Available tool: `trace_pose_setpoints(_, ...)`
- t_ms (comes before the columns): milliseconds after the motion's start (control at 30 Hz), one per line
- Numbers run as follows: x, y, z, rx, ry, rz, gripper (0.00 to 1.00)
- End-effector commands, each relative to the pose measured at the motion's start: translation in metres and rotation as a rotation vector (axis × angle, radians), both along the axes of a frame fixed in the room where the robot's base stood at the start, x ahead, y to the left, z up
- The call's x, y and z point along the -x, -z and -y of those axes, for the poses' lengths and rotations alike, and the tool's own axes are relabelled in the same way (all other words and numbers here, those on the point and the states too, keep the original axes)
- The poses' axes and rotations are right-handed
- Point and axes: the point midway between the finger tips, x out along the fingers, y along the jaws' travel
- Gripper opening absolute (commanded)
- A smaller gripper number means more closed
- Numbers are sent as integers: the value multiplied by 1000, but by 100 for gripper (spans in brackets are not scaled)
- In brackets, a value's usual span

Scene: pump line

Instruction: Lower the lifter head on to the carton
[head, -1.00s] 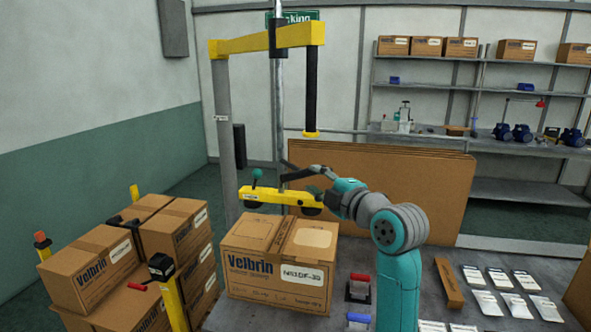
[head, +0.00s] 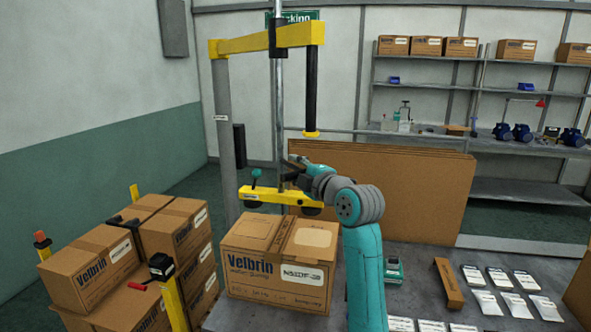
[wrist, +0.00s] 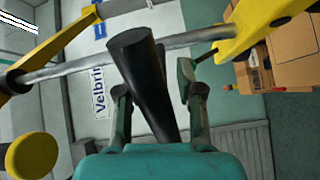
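The lifter head is a yellow bar (head: 275,195) with dark pads under it. It hangs level under a steel pole, a little above the near carton (head: 265,272), with a visible gap at its left end. The carton is brown, marked Velbrin, and stands closed on the grey table. My gripper (head: 294,170) is at the right part of the lifter head, beside the pole. In the wrist view a black handle (wrist: 140,65) lies between my gripper's spread fingers (wrist: 152,80), with a gap on the right side. The fingertips are hard to see in the head view.
The lifter's grey post (head: 224,140) and yellow overhead beam (head: 240,45) stand behind. Stacked cartons (head: 95,265) and yellow posts (head: 172,295) are at the left. Flat cardboard (head: 420,195) leans at the back. White packets (head: 498,278) lie on the table's right side.

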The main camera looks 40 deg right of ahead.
Motion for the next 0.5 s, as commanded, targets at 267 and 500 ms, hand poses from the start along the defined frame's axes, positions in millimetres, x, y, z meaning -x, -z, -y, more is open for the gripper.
trace_pose_setpoints(267, 0, 0, 0, 0, 0, 0, 0)
trace_pose_setpoints(500, 0, 14, 0, -2, -1, -5, 0)
